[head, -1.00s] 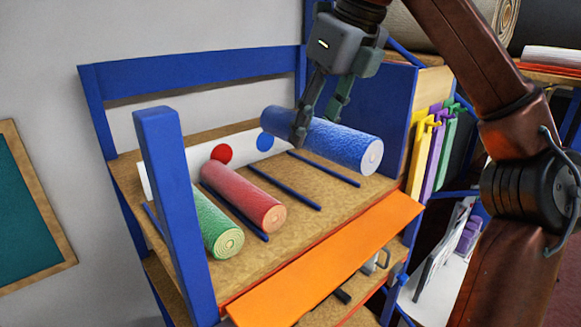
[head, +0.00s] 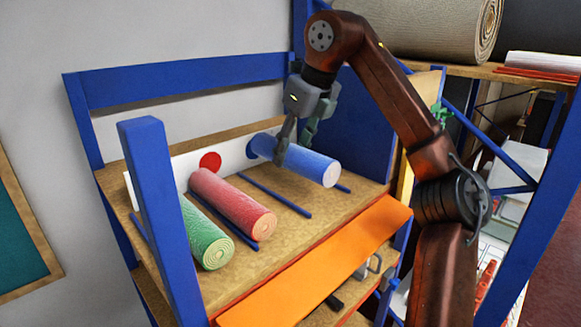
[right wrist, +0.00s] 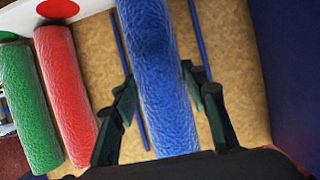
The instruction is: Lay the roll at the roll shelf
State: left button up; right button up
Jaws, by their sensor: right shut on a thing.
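The blue roll (head: 312,165) lies level, low over the wooden roll shelf (head: 300,240), with its back end in front of the blue dot (head: 253,146) on the white back strip. My right gripper (head: 293,150) is shut on it from above, one finger on each side. In the right wrist view the blue roll (right wrist: 158,85) runs between two thin blue divider rods, with my right gripper's fingers (right wrist: 160,108) beside it. I cannot tell whether the roll touches the board. My left gripper is not in view.
A red roll (head: 232,205) and a green roll (head: 206,236) lie to the left, separated by rods. A blue post (head: 152,200) stands at the front left. A blue side panel (head: 365,125) bounds the right. An orange strip (head: 320,262) runs along the front.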

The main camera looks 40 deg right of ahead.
aim_at(290, 166)
jog(key=shift+w+d+f, duration=0.2)
jog(key=shift+w+f, duration=0.3)
jog(key=shift+f, duration=0.25)
jog(key=shift+d+f, duration=0.2)
jog(key=shift+f, duration=1.25)
jog(key=shift+a, duration=0.1)
jog(key=shift+a, duration=0.1)
jog(key=shift+f, duration=0.15)
jog(key=o, duration=1.2)
jog(key=shift+o, duration=0.2)
jog(key=shift+r, duration=0.2)
jog(key=shift+v, duration=5.9)
